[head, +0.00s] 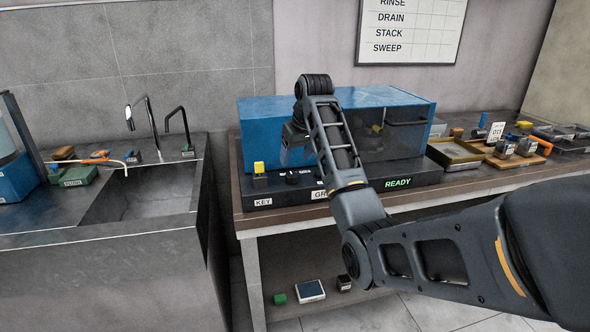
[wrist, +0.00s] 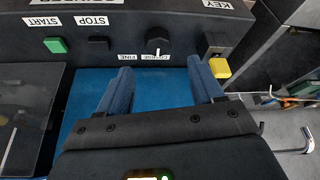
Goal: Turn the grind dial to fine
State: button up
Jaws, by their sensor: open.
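The grind dial (wrist: 157,41) is a round black knob on the dark control panel, with a white pointer mark on the side facing my fingers. COARSE and FINE labels (wrist: 180,56) sit beside it; the pointer appears to lie between them, nearer COARSE. In the head view the dial (head: 292,178) is small and dark on the panel's front. My gripper (wrist: 159,66) is open and empty, its two blue fingers apart, with the dial just beyond the tips and between them in the picture. It does not appear to touch the dial. In the head view my gripper (head: 294,137) is partly hidden above the panel.
A yellow key (wrist: 220,68) stands close beside the dial, near one finger. The green START button (wrist: 55,46) and black STOP button (wrist: 98,43) are on the other side. The blue machine housing (head: 262,108) rises behind the panel. A READY display (head: 398,183) is lit.

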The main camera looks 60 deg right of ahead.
aim_at(292, 174)
jog(key=shift+p+x, duration=0.5)
jog(key=shift+x, duration=3.4)
jog(key=shift+s, duration=0.15)
jog(key=c, duration=1.1)
jog(key=shift+o, duration=0.2)
